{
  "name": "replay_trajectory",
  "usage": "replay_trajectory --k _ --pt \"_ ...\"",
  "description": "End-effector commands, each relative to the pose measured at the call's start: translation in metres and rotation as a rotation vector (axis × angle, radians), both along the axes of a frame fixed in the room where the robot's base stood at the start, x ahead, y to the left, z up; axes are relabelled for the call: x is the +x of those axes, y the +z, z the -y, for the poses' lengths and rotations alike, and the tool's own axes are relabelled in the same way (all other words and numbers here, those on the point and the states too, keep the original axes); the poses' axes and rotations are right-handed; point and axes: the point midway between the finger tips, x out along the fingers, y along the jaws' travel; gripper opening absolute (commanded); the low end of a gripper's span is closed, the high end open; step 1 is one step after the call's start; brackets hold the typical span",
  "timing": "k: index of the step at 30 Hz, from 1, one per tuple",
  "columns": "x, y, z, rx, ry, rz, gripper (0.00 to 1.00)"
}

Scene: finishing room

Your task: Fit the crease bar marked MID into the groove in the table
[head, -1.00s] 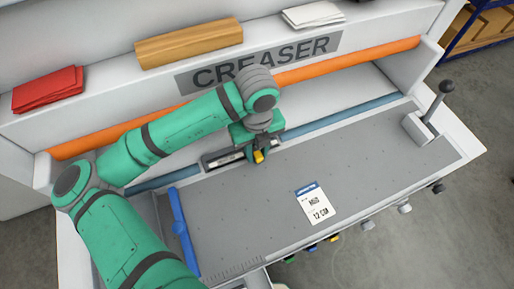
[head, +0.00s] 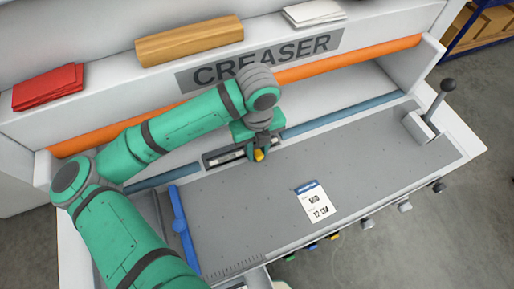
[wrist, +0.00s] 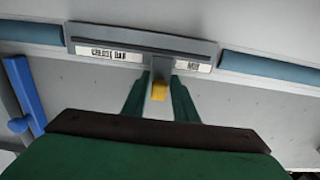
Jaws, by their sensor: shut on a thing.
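The crease bar (wrist: 145,38) is a long grey bar with white labels reading CREASE BAR and MID in the wrist view. In the head view the bar (head: 222,157) lies along the table's back edge, its right part behind my gripper. My gripper (head: 260,150) is shut on the bar's short stem with a yellow end (wrist: 159,91); its green fingers stand on both sides in the wrist view. The bar lies in line with the gap between two blue strips. The groove is hidden under the bar, and I cannot tell how deep the bar sits.
The grey table (head: 370,160) is mostly clear. A card reading MID 12 CM (head: 315,203) lies on it. A blue guide (head: 183,232) stands at the left, a lever (head: 435,105) at the right. An orange roller (head: 345,62) runs behind.

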Motion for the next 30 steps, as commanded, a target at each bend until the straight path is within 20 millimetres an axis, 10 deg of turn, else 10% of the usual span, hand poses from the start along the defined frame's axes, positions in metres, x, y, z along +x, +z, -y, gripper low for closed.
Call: replay_trajectory --k 30 --pt "0.0000 -0.0085 0.0001 0.000 0.000 0.000 0.02"
